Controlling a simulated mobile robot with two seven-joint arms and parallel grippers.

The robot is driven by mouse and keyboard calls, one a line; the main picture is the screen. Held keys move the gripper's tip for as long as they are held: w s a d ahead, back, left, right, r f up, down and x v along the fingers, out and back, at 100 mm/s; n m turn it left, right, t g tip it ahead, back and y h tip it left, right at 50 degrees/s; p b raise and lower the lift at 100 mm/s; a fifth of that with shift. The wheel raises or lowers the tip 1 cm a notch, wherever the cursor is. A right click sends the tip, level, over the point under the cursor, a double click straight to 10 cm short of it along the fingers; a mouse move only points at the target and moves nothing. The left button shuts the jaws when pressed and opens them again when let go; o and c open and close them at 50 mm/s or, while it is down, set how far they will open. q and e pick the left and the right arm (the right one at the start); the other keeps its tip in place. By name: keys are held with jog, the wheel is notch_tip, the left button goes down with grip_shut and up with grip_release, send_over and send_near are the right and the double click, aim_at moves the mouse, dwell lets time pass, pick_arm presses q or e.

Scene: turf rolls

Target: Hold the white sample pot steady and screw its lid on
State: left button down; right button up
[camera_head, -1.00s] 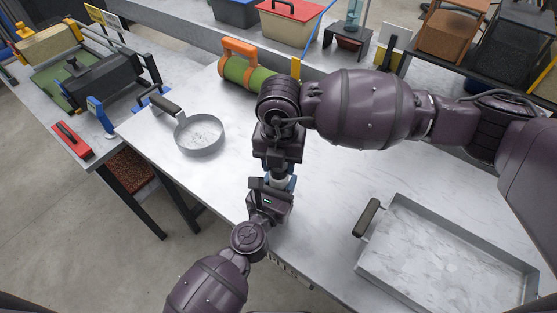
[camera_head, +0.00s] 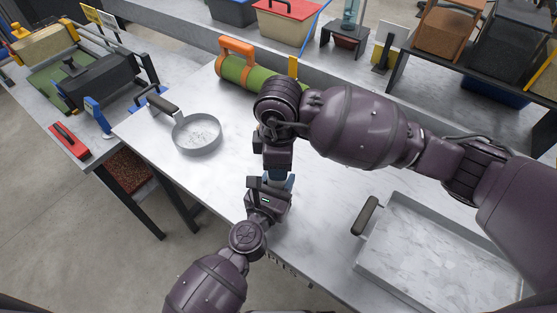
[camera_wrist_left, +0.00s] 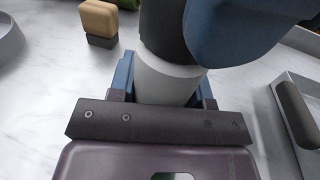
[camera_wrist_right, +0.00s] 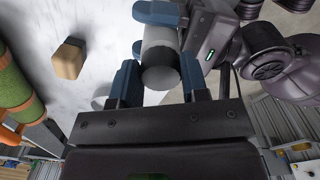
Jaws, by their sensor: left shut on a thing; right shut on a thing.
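The white sample pot (camera_wrist_left: 165,80) stands between the blue fingers of my left gripper (camera_wrist_left: 163,85), which is shut on it. Its dark lid (camera_wrist_right: 160,77) is at the pot's top end, between the blue fingers of my right gripper (camera_wrist_right: 158,82), which is shut on it. The pot's side (camera_wrist_right: 160,40) also shows in the right wrist view. Lid and pot look in line and touching, but the seam and thread are hidden. In the head view my right gripper (camera_head: 277,168) is directly above my left gripper (camera_head: 270,190), and they hide most of the pot.
A round grey pan (camera_head: 197,134) lies left of the grippers. A shallow metal tray (camera_head: 362,262) with a dark handle lies to the right. A green roll with orange handle (camera_head: 245,72) lies at the back. A tan block (camera_wrist_right: 69,60) shows in the right wrist view.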

jog(key=shift+m, duration=0.3)
jog(key=o, duration=0.9)
jog(key=shift+r, duration=2.25)
jog(key=shift+c, duration=0.5)
